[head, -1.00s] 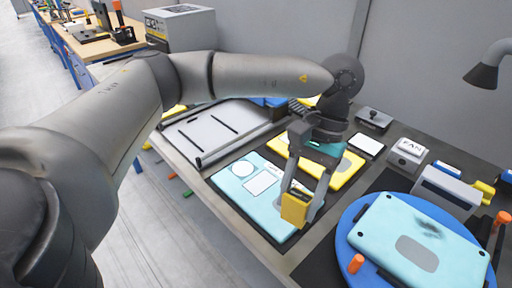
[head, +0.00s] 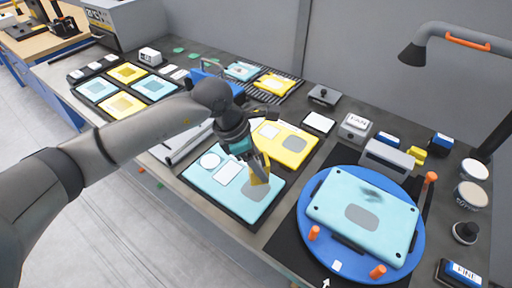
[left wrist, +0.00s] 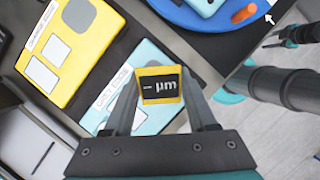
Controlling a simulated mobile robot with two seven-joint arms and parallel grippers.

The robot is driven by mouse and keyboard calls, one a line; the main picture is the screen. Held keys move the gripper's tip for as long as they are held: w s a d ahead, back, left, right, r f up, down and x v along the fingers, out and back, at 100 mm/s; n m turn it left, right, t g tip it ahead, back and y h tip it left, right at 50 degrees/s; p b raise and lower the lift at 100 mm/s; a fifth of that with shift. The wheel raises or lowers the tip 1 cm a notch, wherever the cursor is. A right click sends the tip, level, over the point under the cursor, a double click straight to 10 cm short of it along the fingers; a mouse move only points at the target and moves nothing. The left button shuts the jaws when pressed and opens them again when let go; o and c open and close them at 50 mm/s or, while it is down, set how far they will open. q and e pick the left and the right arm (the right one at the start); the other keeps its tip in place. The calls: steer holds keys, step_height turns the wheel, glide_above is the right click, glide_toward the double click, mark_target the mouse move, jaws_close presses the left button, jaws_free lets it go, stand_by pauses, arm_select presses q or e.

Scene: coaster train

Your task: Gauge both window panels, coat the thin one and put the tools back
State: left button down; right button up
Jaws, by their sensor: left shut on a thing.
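My left gripper (head: 258,168) is shut on a yellow gauge (head: 261,175). In the left wrist view the gauge (left wrist: 160,86) shows a dark face reading "µm". It is over the right part of a flat light-blue board (head: 205,182) with a white circle, a label and a grey patch; I cannot tell whether it touches. A yellow board (head: 292,153) with a grey patch lies behind. A light-blue panel (head: 335,192) with a grey patch and dark smudge lies on the blue turntable (head: 308,238). My right gripper (left wrist: 278,39) shows small in the left wrist view; its opening is unclear.
Orange pegs (head: 378,271) stand around the turntable. A box marked FAN (head: 355,125), a grey holder (head: 387,160) and round tins (head: 472,194) stand behind and to the right. A lamp (head: 412,54) overhangs the right. Blue and yellow sample tiles (head: 127,73) lie at the left.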

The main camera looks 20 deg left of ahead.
arm_select(q)
steer(key=n, duration=0.1)
steer(key=n+t+p, duration=0.1)
steer(key=w+n+y, duration=0.1)
steer(key=n, duration=0.1)
steer(key=shift+w+a+r, duration=0.1)
steer(key=shift+a+r, duration=0.2)
steer(key=shift+a, duration=0.1)
steer(key=shift+w+a+f+n+t, duration=0.1)
steer(key=shift+a+n+t, duration=0.05)
steer(key=shift+n+t, duration=0.2)
step_height(320, 180, down, 6)
steer(key=b, duration=0.4)
steer(key=shift+f+b, duration=0.75)
steer(key=shift+f, duration=0.05)
steer(key=shift+f+b, duration=0.15)
steer(key=shift+b, duration=0.15)
steer(key=shift+c, duration=0.6)
jaws_free()
